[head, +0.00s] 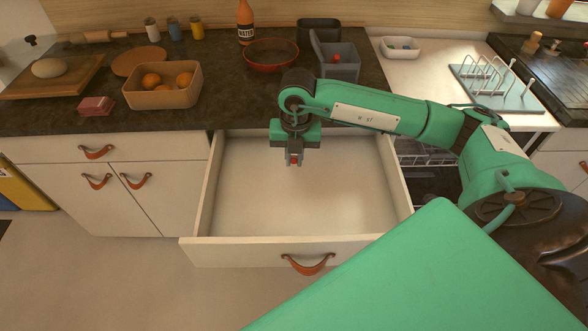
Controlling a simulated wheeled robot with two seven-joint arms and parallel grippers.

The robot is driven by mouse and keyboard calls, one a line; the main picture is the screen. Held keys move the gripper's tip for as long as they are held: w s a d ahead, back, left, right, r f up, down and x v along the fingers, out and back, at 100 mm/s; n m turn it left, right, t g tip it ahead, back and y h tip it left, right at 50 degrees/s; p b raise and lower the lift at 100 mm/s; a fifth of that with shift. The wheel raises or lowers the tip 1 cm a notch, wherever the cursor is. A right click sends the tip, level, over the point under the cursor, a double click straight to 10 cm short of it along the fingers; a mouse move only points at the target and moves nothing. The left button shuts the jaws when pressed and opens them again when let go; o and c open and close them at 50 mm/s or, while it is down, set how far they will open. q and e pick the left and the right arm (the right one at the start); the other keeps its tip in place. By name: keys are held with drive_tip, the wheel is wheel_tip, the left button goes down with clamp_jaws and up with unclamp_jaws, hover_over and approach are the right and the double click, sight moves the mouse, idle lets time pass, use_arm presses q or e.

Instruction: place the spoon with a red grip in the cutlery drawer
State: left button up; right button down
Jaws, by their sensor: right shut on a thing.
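The cutlery drawer (345,195) is pulled out below the counter, and its pale floor looks bare. My right gripper (294,161) hangs over the back left part of the drawer, fingers pointing down. It is shut on a small red thing (294,159), which looks like the grip of the spoon. The rest of the spoon is hidden by the fingers or too small to make out. I cannot tell how high it is above the drawer floor. My left gripper is not in view.
My right arm crosses above the drawer's right side and an open rack (418,152). On the dark counter stand a box of oranges (165,98), a red-brown bowl (271,67) and a grey container (345,72) with something red inside. The drawer's middle and front are free.

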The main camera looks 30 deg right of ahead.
wheel_tip(320, 180, down, 2)
drive_tip(key=shift+f, duration=0.1)
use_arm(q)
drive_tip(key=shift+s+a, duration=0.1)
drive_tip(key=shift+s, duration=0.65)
use_arm(e)
wheel_tip(320, 180, down, 4)
drive_tip(key=shift+r, duration=0.1)
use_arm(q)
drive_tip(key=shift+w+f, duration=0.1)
use_arm(e)
drive_tip(key=c, duration=1.4)
unclamp_jaws()
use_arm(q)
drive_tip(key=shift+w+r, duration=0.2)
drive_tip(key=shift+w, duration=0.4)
